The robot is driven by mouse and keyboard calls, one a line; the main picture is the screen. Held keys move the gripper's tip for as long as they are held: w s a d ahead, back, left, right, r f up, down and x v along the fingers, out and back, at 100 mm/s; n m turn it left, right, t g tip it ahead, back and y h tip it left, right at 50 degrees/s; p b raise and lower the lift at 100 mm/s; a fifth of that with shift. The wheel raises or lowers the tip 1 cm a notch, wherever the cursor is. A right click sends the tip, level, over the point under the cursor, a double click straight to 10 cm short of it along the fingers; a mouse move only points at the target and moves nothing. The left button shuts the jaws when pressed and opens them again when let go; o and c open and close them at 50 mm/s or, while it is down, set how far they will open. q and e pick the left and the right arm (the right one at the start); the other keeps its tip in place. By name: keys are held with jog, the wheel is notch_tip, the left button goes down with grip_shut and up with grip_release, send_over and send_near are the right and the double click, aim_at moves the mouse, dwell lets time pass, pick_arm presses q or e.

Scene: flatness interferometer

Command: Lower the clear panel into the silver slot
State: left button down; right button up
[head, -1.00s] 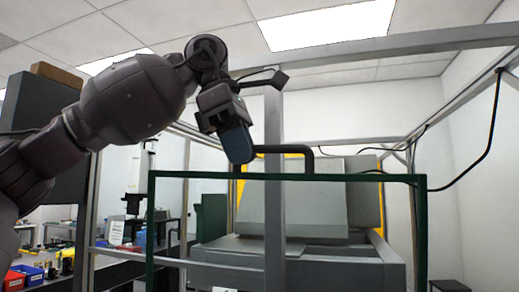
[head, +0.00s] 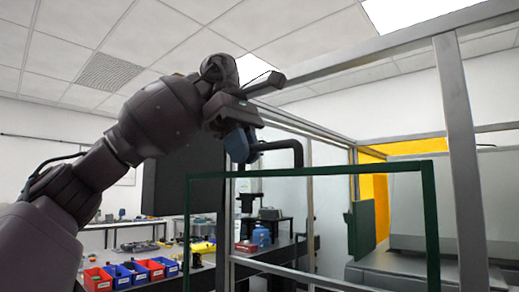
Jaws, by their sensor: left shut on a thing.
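The clear panel (head: 330,225) has a thin dark green frame and a black handle (head: 285,146) on its top edge. It hangs upright in the middle of the head view, and its lower edge is out of view. My left gripper (head: 240,146) is shut on the left part of the handle. Silver framework stands around the panel, with a thick post (head: 460,150) at right and a low rail (head: 290,273) seen through the panel. I cannot make out which part is the slot, or whether the panel touches it. My right gripper is not in view.
A grey machine (head: 385,272) and a yellow panel (head: 375,200) stand behind at right. A bench at left carries red and blue bins (head: 130,273). A dark cabinet (head: 180,178) stands behind my left arm. A silver beam (head: 385,50) crosses overhead.

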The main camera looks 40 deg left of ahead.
pick_arm(q)
jog(key=shift+s+a+r, duration=0.1)
jog(key=shift+s+a, duration=0.05)
jog(key=shift+a, duration=0.5)
jog(key=shift+s+a+r, duration=0.1)
jog(key=shift+a, duration=0.5)
jog(key=shift+w+d, duration=0.15)
jog(key=shift+w, duration=0.35)
jog(key=w+f, duration=0.1)
jog(key=w, duration=0.7)
jog(key=shift+w+d, duration=0.25)
jog(key=shift+w, duration=0.15)
